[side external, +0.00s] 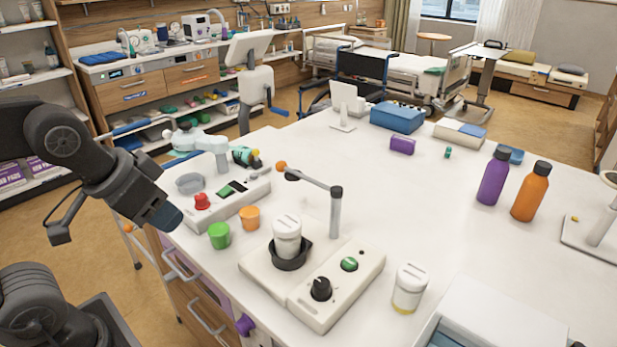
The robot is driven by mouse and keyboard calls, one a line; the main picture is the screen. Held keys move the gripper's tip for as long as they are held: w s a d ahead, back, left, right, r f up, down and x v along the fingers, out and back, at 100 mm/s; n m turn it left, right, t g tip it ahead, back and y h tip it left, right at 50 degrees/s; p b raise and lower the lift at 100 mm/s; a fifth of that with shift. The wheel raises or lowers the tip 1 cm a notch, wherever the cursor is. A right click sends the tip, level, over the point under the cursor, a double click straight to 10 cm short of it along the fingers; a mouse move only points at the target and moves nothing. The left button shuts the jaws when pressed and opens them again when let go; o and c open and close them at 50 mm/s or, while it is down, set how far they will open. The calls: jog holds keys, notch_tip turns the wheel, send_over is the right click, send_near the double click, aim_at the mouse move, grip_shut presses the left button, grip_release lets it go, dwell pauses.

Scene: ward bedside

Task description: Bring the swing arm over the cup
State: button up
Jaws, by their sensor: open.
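A white lidded cup (287,240) stands upright in a black round holder on the left of a cream-coloured base unit (335,295). The swing arm (315,182) is a thin grey bar on top of an upright post (335,213) at the back of this unit. It points to the back left, and its dark free end appears behind the cup rather than above it. My gripper (165,218) is at the left, off the table's front-left edge, well apart from the swing arm and the cup. It is open and seems empty; its fingertips are small and hard to make out.
The unit has a black knob (320,288) and a green button (349,264). Green (219,235) and orange (249,218) cups stand left of it, near another device (215,205). A white jar (409,288) stands right. Purple (494,177) and orange (531,191) bottles stand farther right. The table's middle is clear.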

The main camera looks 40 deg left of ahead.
dwell(0.4)
jog(key=shift+o, duration=1.4)
jog(key=shift+w+r, duration=0.1)
jog(key=shift+w, duration=0.1)
jog(key=n+g+h, duration=0.4)
jog(key=g+h, duration=0.1)
jog(key=h, duration=0.8)
send_near(284, 167)
jog(key=s+d+r, duration=0.2)
jog(key=s+d, duration=0.4)
jog(key=w+a+f+n+t+h, duration=0.1)
jog(key=w+a+f+t+h, duration=0.4)
jog(key=a, duration=0.5)
jog(key=shift+g+y, duration=0.5)
jog(key=x, duration=0.4)
jog(key=f+x, duration=0.1)
jog(key=x, duration=0.4)
jog(key=s+x, duration=0.1)
jog(key=x, duration=0.3)
jog(key=shift+d+f, duration=0.25)
jog(key=shift+d, duration=0.2)
jog(key=shift+c, duration=0.4)
grip_shut()
